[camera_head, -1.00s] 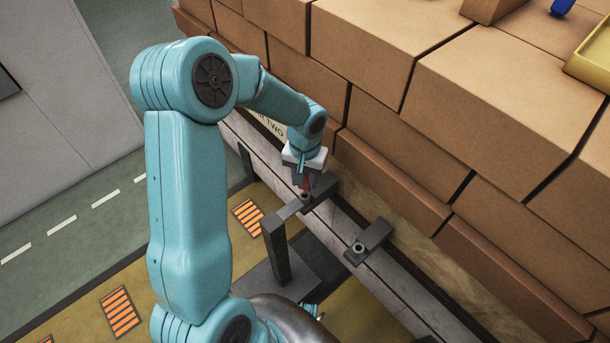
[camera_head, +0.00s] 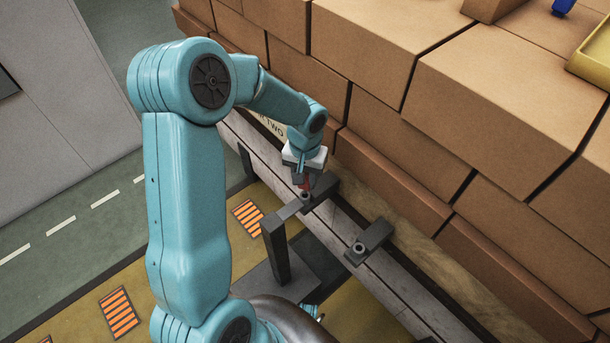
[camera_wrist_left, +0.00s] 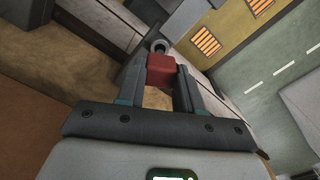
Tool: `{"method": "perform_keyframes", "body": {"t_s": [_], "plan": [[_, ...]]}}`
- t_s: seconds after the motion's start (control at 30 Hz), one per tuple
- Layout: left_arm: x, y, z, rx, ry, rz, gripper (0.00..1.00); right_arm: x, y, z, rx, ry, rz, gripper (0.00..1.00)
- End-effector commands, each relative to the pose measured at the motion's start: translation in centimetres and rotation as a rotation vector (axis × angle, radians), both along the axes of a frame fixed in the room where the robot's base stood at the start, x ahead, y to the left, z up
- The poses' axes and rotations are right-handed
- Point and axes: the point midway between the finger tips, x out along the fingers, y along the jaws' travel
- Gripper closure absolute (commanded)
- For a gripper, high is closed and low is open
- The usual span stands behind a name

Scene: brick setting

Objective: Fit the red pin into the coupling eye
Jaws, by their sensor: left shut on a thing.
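My left gripper (camera_head: 304,178) is shut on the red pin (camera_head: 306,184), just above the dark bracket on the grey beam. In the left wrist view the red pin (camera_wrist_left: 161,71) is a red block between the two fingers of my left gripper (camera_wrist_left: 161,82). The near bracket has a round coupling eye (camera_head: 305,196) close below the pin. The eye's ring also shows in the left wrist view (camera_wrist_left: 159,46), just past the pin. I cannot tell whether the pin touches the ring. My right gripper is not in view.
A second dark bracket with a round eye (camera_head: 359,247) sits farther along the beam (camera_head: 325,222). A dark post (camera_head: 277,255) stands in front of the beam. A yellow tray (camera_head: 592,55) lies on the boxes.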

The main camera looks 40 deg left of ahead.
Motion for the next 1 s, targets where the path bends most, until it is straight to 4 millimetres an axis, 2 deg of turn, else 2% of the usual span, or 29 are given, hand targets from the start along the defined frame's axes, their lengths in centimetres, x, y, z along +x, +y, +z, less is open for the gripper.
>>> {"method": "perform_keyframes", "body": {"t_s": [1.0], "plan": [[0.0,0.0,-3.1,0.000,0.000,0.000,1.00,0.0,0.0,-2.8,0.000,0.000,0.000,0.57]]}}
